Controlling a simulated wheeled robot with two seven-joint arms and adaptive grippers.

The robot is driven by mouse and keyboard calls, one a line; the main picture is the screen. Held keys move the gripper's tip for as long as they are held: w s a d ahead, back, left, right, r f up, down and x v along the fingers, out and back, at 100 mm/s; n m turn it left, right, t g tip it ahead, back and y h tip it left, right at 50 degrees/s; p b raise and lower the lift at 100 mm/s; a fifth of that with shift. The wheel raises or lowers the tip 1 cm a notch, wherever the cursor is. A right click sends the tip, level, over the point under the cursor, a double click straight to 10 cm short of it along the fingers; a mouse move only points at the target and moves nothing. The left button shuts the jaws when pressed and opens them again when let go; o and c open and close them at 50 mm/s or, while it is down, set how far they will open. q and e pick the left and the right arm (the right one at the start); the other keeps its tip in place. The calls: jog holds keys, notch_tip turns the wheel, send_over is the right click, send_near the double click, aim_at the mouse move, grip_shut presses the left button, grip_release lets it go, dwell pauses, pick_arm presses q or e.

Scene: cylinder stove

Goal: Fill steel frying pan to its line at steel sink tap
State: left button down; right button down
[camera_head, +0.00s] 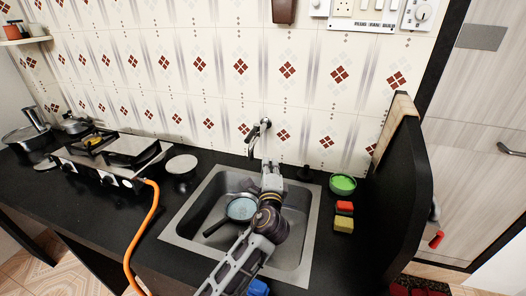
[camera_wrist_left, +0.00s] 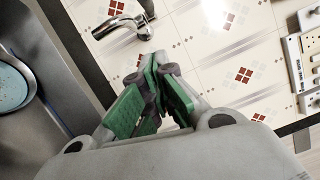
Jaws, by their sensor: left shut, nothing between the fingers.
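The steel frying pan (camera_head: 240,208) sits in the steel sink (camera_head: 188,219), its handle pointing to the lower left. Its inside looks pale blue, and it shows in part at the left edge of the left wrist view (camera_wrist_left: 12,84). I cannot make out a fill line. The steel tap (camera_head: 257,133) is on the tiled wall above the back of the sink; its metal body also shows in the left wrist view (camera_wrist_left: 122,23). No water stream is visible. My left gripper (camera_head: 269,166) is shut and empty, just below and right of the tap, its green fingers (camera_wrist_left: 160,88) together. My right gripper is not in view.
A bowl with green contents (camera_head: 343,185), a red sponge (camera_head: 345,207) and a yellow sponge (camera_head: 343,225) are right of the sink. A black upright panel (camera_head: 405,200) stands beyond them. A stove (camera_head: 110,160) with an orange hose (camera_head: 150,215) is at left.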

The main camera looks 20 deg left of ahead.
aim_at(253, 133)
pick_arm(q)
jog(key=shift+w, duration=0.15)
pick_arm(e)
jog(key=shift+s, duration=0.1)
